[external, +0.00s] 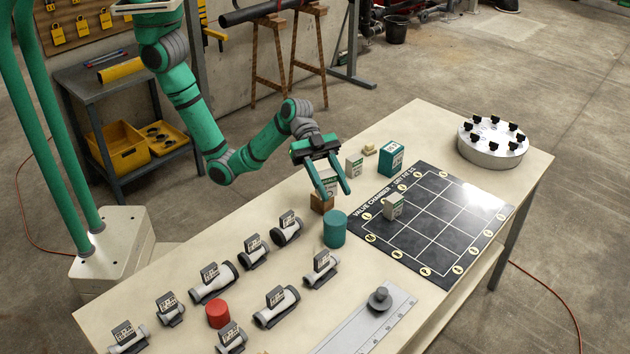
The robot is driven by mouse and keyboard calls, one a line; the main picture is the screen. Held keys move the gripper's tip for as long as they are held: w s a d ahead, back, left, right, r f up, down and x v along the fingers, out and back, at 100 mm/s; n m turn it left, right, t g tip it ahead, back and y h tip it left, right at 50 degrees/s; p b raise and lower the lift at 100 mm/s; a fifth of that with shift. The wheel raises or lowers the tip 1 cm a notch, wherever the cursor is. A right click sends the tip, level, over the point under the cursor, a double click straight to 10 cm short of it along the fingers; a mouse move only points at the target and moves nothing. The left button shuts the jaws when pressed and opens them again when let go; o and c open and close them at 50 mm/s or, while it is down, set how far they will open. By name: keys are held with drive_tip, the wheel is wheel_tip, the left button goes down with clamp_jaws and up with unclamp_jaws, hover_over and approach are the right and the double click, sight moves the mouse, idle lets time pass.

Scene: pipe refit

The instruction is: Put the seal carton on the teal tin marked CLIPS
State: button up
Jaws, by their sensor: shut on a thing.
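My gripper (335,193) points down over the table. Its two fingers are on a small white-and-green carton (329,184), partly hidden by them. The carton is just above or on a brown block (321,204); I cannot tell if they touch. A plain-looking teal cylinder (335,230) stands just in front of the block. A teal box with a white label (391,158) stands to the right, behind the black grid board. I cannot read CLIPS on either teal thing.
The black grid board (437,222) covers the table's right-middle. A round grey drum with black knobs (492,141) stands at the far right. Several labelled pipe fittings and a red cylinder (218,314) fill the left. A grey plate (362,325) lies in front.

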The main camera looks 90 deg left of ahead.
sight(324, 173)
wheel_tip(324, 173, down, 7)
drive_tip(key=w+d, duration=0.1)
drive_tip(key=w, duration=0.1)
drive_tip(key=shift+w+d+r, duration=0.15)
drive_tip(key=shift+w+d, duration=0.1)
drive_tip(key=shift+d, duration=0.15)
drive_tip(key=o, duration=1.1)
drive_tip(key=shift+c, duration=0.2)
drive_tip(key=v, duration=1.2)
